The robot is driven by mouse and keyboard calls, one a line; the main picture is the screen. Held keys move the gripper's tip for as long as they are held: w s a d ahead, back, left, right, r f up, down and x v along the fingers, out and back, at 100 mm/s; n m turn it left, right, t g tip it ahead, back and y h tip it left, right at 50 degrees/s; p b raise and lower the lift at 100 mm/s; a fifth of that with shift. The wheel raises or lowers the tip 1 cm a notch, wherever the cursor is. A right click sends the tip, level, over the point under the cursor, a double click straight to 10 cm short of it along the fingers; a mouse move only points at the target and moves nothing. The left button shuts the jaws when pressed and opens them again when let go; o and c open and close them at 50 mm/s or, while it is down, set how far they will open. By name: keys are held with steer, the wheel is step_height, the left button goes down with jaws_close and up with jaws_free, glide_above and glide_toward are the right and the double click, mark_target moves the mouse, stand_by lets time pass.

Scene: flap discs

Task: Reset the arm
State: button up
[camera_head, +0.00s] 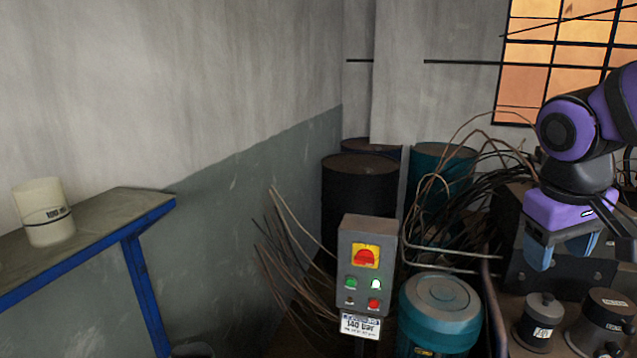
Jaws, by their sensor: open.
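My gripper (560,250) is at the right of the head view, at the end of my purple and black arm. It points down, with blue-grey fingers that are open. I see nothing between the fingers. It hangs above a dark machine surface, over and behind a small dark cylinder with a white label (540,318). A larger dark labelled cylinder (606,318) stands right of that one. My arm runs out of the picture at the right edge.
A grey control box (366,262) with a red knob stands in the middle, beside a teal motor (440,308). A blue-framed table (110,212) at the left holds a cream cylinder (44,212).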

steer(key=s+a+r+m+t+y, duration=0.1)
steer(key=s+a+r+t+y, duration=0.1)
steer(key=s, duration=0.6)
steer(key=shift+a+r+t, duration=0.25)
steer(key=shift+r+t, duration=0.65)
steer(key=shift+t, duration=0.1)
